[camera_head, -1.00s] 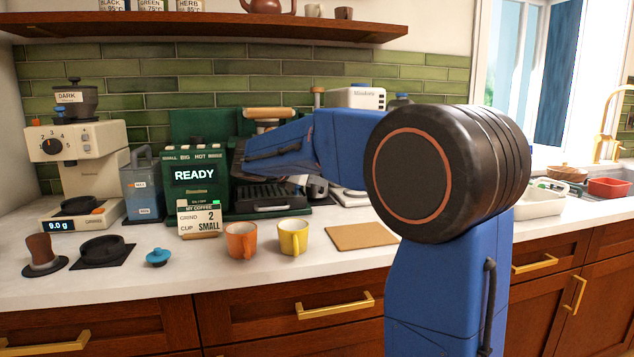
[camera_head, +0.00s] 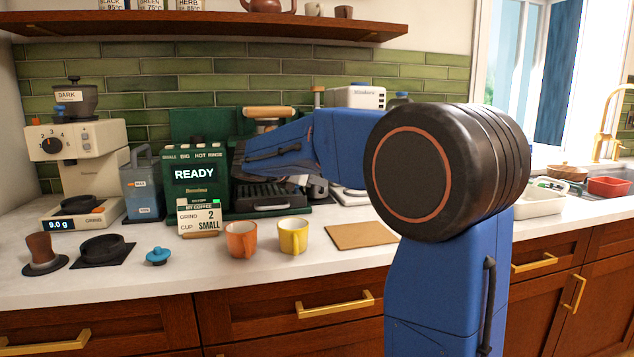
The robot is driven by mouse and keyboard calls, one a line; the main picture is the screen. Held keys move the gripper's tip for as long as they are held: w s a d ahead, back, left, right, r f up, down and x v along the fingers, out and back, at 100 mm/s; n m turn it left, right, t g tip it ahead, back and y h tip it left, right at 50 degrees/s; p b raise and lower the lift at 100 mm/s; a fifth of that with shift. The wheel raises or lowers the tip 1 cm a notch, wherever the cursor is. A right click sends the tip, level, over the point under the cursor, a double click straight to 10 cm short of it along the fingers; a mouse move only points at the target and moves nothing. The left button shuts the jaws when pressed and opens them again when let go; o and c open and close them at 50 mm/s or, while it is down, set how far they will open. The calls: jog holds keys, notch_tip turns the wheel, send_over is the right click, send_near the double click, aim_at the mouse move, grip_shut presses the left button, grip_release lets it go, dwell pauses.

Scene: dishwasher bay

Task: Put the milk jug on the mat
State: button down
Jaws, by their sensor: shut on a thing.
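My blue arm reaches back toward the green coffee machine (camera_head: 188,200). My gripper (camera_head: 300,181) is mostly hidden under and behind my forearm, and only a small grey part shows. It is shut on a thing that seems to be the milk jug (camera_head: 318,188). Only a small, shiny metallic patch of that thing shows, beside the machine's right side, so its tilt and contents cannot be told. The tan mat (camera_head: 360,235) lies flat on the counter to the right of the yellow cup, and its visible surface is bare.
An orange cup (camera_head: 241,240) and a yellow cup (camera_head: 293,237) stand left of the mat. A small order sign (camera_head: 199,217) stands behind them. A white tray (camera_head: 540,201) is at right.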

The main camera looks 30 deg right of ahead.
jog(key=c, duration=1.8)
grip_release()
jog(key=shift+o, duration=0.2)
jog(key=v, duration=1.7)
jog(key=shift+a, duration=0.2)
jog(key=shift+s, duration=0.1)
